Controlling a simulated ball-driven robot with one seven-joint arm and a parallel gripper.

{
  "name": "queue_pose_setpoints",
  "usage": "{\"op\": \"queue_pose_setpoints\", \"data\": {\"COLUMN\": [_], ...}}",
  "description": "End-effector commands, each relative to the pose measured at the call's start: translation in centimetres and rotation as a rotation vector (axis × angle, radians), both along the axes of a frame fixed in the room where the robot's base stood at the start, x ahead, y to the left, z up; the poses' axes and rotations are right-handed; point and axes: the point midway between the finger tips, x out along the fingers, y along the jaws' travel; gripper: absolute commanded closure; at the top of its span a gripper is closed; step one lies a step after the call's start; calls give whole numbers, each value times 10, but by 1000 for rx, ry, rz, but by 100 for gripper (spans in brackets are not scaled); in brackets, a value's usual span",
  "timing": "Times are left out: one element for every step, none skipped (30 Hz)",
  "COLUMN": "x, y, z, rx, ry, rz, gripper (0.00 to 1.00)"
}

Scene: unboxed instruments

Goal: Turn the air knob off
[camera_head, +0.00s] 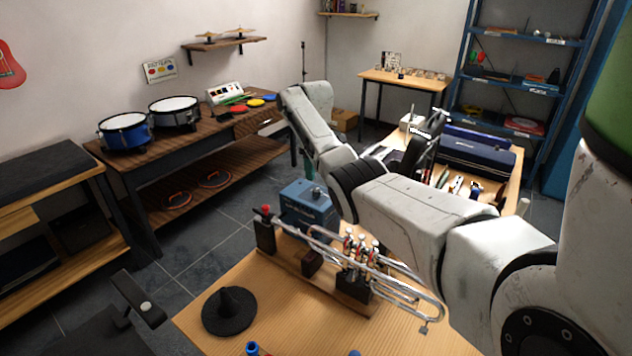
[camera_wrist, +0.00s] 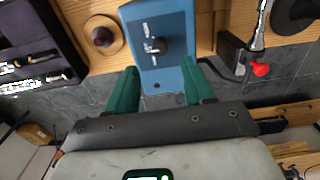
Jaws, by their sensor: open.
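A blue box (camera_wrist: 172,22) stands at the table edge and also shows in the head view (camera_head: 303,192), partly behind my arm. A black knob (camera_wrist: 158,45) sits on its face beside small white markings, too small to read. Which way the knob is turned is unclear. My gripper (camera_wrist: 159,68) has two teal fingers spread apart, with the box between and beyond them. The fingers are empty, and the knob lies ahead of the tips. In the head view only a bit of teal shows above the box.
A silver trumpet (camera_head: 375,275) rests on a stand beside the box, with a red ball (camera_wrist: 260,69) near its end. A round wooden piece (camera_wrist: 101,35) and a dark case (camera_wrist: 25,40) lie on the box's other side. A black cone mute (camera_head: 230,310) stands on the near table.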

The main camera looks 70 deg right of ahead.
Motion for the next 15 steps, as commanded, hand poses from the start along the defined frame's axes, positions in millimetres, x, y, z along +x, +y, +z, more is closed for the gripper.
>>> {"op": "queue_pose_setpoints", "data": {"x": [1, 1, 0, 1, 1, 0, 0, 0, 0, 0, 0, 0, 0, 0, 0], "y": [0, -1, 0, 0, 0, 0, 0, 0, 0, 0, 0, 0, 0, 0, 0], "z": [9, 15, 20, 24, 28, 32, 34, 37, 39, 40, 41, 42, 42, 42, 42], "rx": [-3, -4, -3, -3, -3, -2, -1, -1, -1, -1, -1, -1, -1, -1, -1], "ry": [-1, -2, -1, -1, -1, 0, -1, -1, -1, -1, -1, 0, 0, 0, 0], "rz": [1, 1, 1, 1, 1, 0, 0, 0, 1, 1, 1, 1, 1, 1, 1], "gripper": [48, 48, 48, 48, 48, 48, 48, 48, 48, 48, 48, 48, 48, 48, 48]}}
